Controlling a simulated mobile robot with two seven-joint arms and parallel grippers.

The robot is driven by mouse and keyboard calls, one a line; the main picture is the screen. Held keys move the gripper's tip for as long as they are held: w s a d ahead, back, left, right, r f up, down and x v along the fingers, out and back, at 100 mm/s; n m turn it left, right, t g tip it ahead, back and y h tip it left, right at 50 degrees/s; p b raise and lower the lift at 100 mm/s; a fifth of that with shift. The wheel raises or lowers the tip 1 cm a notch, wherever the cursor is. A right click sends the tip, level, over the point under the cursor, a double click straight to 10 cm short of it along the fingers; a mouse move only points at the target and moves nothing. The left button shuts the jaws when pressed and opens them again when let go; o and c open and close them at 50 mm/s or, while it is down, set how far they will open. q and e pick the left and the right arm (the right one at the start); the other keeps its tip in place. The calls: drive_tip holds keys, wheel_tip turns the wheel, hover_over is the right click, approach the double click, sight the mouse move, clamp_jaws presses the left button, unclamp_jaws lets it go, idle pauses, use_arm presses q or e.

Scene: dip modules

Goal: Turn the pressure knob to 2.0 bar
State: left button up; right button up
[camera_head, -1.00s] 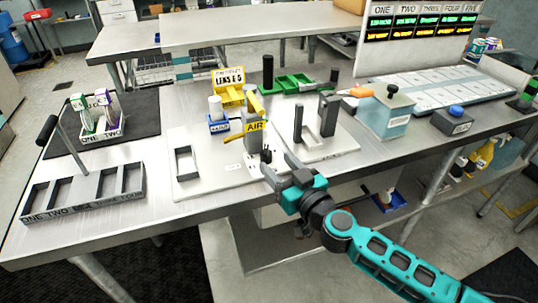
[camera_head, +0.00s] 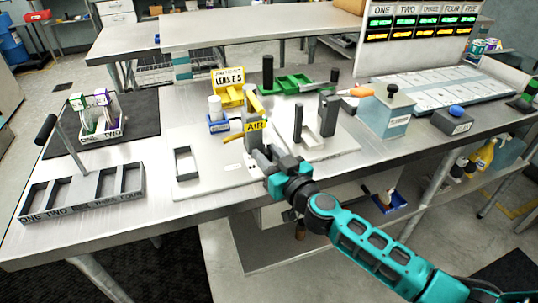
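The grey air post (camera_head: 252,137) with a yellow "AIR" label (camera_head: 256,126) stands on the white board at the middle of the table. In the earlier frame a small dark knob shows at the foot of this post; now my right gripper (camera_head: 268,158) covers that place and the knob is hidden. The gripper's dark fingers are close against the front of the post. Whether they touch the knob or are shut on it cannot be made out. No dial reading is legible. My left gripper is not in view.
A dark upright fixture (camera_head: 327,115) stands to the right of the post. A four-slot rack (camera_head: 85,192) stands at left.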

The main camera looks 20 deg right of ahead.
drive_tip(key=shift+d, duration=0.15)
drive_tip(key=c, duration=0.4)
drive_tip(key=shift+w+d+r, duration=0.1)
drive_tip(key=shift+c, duration=0.3)
idle(0.5)
drive_tip(key=o, duration=1.1)
drive_tip(key=shift+c, duration=0.2)
drive_tip(key=v, duration=1.3)
